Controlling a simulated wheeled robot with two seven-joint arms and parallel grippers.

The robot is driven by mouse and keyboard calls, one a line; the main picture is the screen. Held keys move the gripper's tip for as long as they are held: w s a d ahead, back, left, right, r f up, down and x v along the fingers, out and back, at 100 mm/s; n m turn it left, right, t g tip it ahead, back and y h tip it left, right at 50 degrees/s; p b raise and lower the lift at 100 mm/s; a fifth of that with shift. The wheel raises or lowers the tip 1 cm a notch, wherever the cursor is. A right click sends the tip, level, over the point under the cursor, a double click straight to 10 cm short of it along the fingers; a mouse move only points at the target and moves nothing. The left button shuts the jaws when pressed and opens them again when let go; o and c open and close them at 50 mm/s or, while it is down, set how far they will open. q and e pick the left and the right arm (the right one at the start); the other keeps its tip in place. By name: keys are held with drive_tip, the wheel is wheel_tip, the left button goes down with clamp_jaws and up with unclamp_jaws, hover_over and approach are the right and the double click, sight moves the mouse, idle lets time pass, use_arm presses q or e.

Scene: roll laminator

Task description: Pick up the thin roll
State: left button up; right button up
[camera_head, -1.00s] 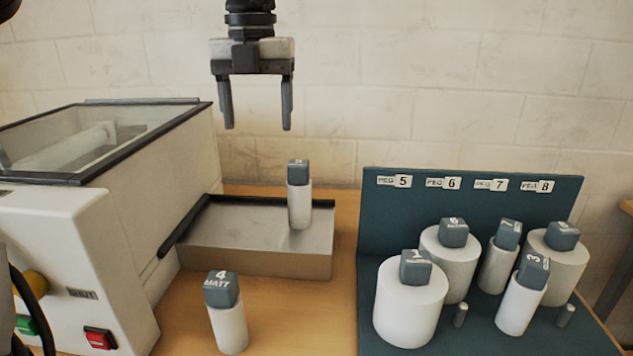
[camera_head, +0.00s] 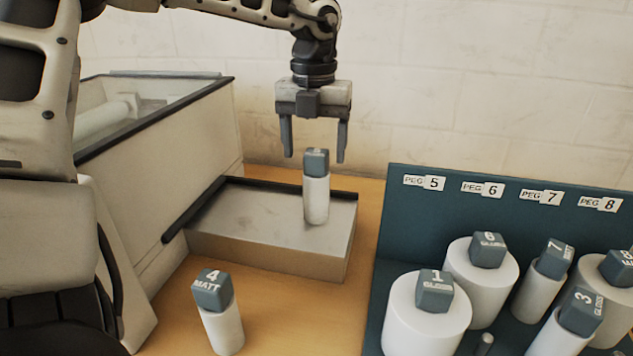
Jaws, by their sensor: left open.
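A thin white roll (camera_head: 316,200) with a dark grey cap (camera_head: 316,161) stands upright on the metal tray (camera_head: 250,235) beside the machine. My left gripper (camera_head: 314,153) is open, pointing down, with its fingertips at about the height of the cap in the picture. One finger shows on each side of the cap, with gaps; I cannot tell if they are level with it in depth. Another thin roll, marked 4 MATT (camera_head: 221,325), stands on the wooden table in front of the tray. My right gripper is not in view.
The laminator (camera_head: 185,150) stands at left, partly hidden by my arm. At right a dark green peg board (camera_head: 395,255) holds several capped rolls, thick ones such as 1 (camera_head: 425,318) and 6 (camera_head: 482,285), and thinner ones such as 7 (camera_head: 537,298).

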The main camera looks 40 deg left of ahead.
sight(316, 168)
use_arm(q)
drive_tip(key=f, duration=0.1)
drive_tip(key=f+p, duration=0.1)
drive_tip(key=f, duration=0.1)
drive_tip(key=w+f, duration=0.1)
drive_tip(key=shift+a+f+p, duration=0.3)
drive_tip(key=shift+f, duration=0.45)
drive_tip(key=shift+w, duration=0.1)
drive_tip(key=c, duration=1.1)
drive_tip(key=shift+r, duration=0.1)
